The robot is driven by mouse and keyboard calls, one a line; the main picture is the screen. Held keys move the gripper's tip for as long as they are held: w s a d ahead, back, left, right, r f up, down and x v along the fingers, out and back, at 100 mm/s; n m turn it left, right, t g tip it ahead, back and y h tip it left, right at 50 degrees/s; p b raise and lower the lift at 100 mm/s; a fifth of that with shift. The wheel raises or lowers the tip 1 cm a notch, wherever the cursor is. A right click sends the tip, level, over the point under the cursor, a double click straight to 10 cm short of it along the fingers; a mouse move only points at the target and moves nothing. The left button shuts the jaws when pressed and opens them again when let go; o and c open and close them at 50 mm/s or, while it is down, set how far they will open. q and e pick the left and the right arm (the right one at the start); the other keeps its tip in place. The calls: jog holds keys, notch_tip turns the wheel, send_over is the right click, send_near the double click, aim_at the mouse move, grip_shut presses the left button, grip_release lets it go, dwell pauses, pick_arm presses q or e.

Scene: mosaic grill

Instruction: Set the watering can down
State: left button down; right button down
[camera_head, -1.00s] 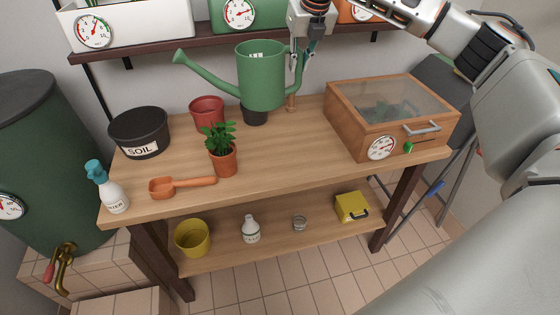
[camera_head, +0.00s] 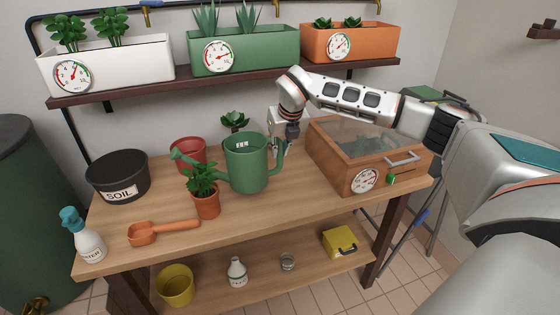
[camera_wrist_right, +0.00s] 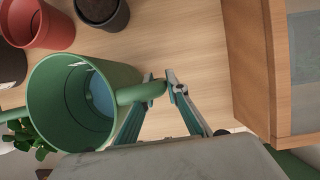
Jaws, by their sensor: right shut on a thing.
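The green watering can (camera_head: 248,172) is upright at the bench top, with its spout to the left and its handle to the right. Its base appears to rest on the wooden bench (camera_head: 160,215), though a small gap cannot be ruled out. My right gripper (camera_head: 283,147) is shut on the handle. In the right wrist view, my right gripper (camera_wrist_right: 165,85) has its fingers at the handle, and the can (camera_wrist_right: 50,125) shows its open top with something bluish inside. My left gripper is not in view.
A potted plant (camera_head: 206,204) stands close in front of the spout, with a red pot (camera_head: 187,152) behind it. A wooden box with a glass lid (camera_head: 350,160) stands right of the can. An orange scoop (camera_head: 145,232) lies front left. Bare bench lies in front of the can.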

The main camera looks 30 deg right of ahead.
jog(key=shift+f, duration=1.95)
jog(key=c, duration=2)
grip_release()
jog(key=v, duration=1.2)
